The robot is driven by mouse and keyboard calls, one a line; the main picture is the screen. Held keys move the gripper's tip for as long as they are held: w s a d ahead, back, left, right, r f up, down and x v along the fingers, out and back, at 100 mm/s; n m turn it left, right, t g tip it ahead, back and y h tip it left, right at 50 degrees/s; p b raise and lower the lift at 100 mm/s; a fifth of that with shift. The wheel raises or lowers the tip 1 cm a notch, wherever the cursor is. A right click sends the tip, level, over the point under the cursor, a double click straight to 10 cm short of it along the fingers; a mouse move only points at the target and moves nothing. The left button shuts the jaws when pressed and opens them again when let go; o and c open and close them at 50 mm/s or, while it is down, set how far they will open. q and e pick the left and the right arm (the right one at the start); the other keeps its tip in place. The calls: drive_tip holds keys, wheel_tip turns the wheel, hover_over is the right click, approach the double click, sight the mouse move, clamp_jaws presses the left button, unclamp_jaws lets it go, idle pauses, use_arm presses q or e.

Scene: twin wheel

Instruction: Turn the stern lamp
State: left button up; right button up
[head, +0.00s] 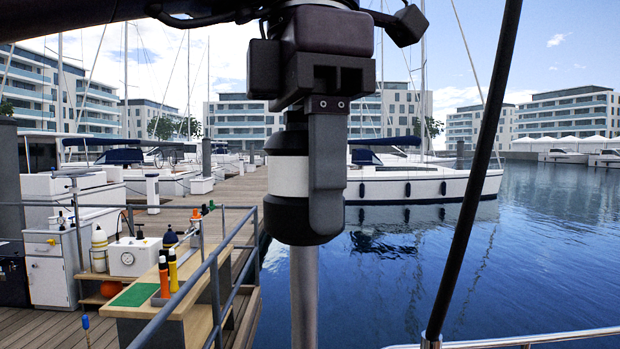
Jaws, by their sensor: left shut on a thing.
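The stern lamp (288,178) is a black cylinder with a white band around its middle, upright on top of a grey pole (304,300). My left gripper (325,165) comes down from above and is shut on the lamp. One grey finger lies along the lamp's right side and covers part of it. The other finger is hidden behind the lamp. My right gripper is not in view.
A dark slanted stay (480,170) runs down on the right to a metal rail (540,338). At the lower left, a blue-grey railing (215,275) borders a dock bench (200,310) with flares and bottles. Open water (420,270) lies beyond, with moored boats behind.

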use_arm(q)
drive_tip(key=shift+m, duration=0.3)
drive_tip(key=m+p, duration=0.2)
drive_tip(key=m, duration=0.1)
drive_tip(key=shift+s+r+m, duration=0.1)
drive_tip(key=shift+r+m, duration=0.05)
drive_tip(key=shift+m, duration=0.25)
drive_tip(key=m+p, duration=0.2)
drive_tip(key=m, duration=0.2)
drive_tip(key=shift+s, duration=0.1)
drive_tip(key=m+p, duration=0.2)
drive_tip(key=m, duration=0.3)
drive_tip(key=shift+a+m+p, duration=0.15)
drive_tip(key=shift+m+p, duration=0.2)
drive_tip(key=shift+m, duration=0.05)
drive_tip(key=shift+s+m+p, duration=0.1)
drive_tip(key=shift+m+p, duration=0.55)
drive_tip(key=shift+m, duration=1.15)
drive_tip(key=o, duration=1)
